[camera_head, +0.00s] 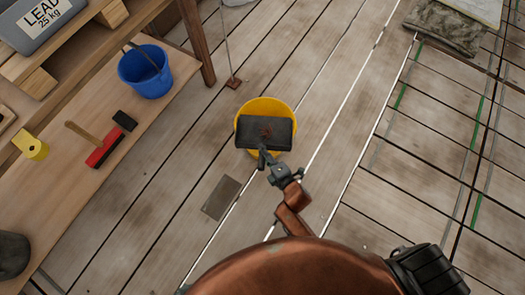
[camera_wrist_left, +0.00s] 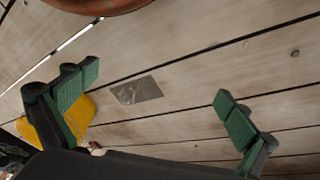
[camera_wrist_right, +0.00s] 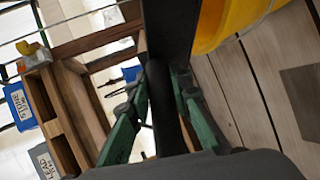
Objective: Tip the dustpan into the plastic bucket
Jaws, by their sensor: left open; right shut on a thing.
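The black dustpan (camera_head: 265,130) is above the yellow bucket (camera_head: 248,107), covering much of its mouth in the head view. My right gripper (camera_head: 265,158) is shut on the pan's handle. In the right wrist view the dark handle (camera_wrist_right: 167,35) runs between the green-padded fingers (camera_wrist_right: 158,100), with the yellow bucket (camera_wrist_right: 228,22) beside it. My left gripper (camera_wrist_left: 155,112) is open and empty above the floor. Part of the yellow bucket (camera_wrist_left: 42,125) shows behind its left finger. The bucket's inside is mostly hidden.
A blue bucket (camera_head: 146,72), a red-headed brush (camera_head: 104,150) and a yellow object (camera_head: 30,145) are on the wooden bench (camera_head: 60,205) at left. A grey plate (camera_head: 221,197) lies on the planks near the yellow bucket.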

